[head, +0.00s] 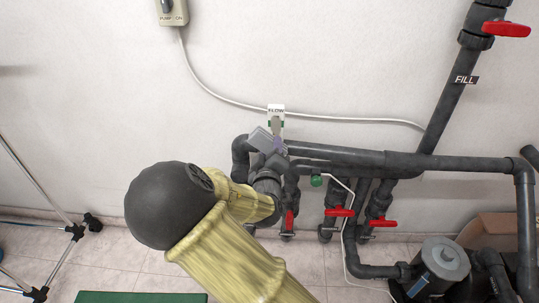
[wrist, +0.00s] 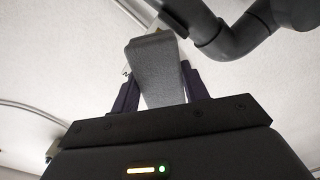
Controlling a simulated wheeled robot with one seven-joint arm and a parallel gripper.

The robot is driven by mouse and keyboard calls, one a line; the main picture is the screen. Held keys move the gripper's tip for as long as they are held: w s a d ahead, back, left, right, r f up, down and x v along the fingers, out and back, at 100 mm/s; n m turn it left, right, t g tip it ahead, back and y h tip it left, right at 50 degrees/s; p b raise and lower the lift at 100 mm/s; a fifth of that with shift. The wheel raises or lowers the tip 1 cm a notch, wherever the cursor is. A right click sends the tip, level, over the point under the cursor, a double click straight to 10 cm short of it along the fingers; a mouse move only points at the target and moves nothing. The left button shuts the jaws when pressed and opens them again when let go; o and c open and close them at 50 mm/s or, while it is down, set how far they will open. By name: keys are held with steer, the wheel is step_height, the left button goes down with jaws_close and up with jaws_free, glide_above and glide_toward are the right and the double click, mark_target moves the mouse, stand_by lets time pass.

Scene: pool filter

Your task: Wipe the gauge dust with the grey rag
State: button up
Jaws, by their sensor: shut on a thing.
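My gripper (wrist: 158,72) is shut on the grey rag (wrist: 160,88), a thick folded grey pad between its two dark fingers. In the head view the rag (head: 258,138) shows just in front of and left of the gauge. I cannot tell whether the rag touches the gauge.
Dark grey pipes (head: 340,155) run right from the gauge. Red valve handles (head: 338,211) hang below them. A white cable (head: 230,97) crosses the wall above, from the pump switch box (head: 172,12). A pump (head: 440,262) stands at lower right.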

steer(key=shift+w+a, duration=0.1)
steer(key=shift+w, duration=1.85)
steer(key=shift+s+a, duration=0.2)
steer(key=shift+a, duration=0.05)
steer(key=shift+d, duration=0.45)
steer(key=shift+w, duration=0.1)
steer(key=shift+w+a, duration=0.15)
steer(key=shift+w, duration=0.05)
steer(key=shift+w, duration=0.7)
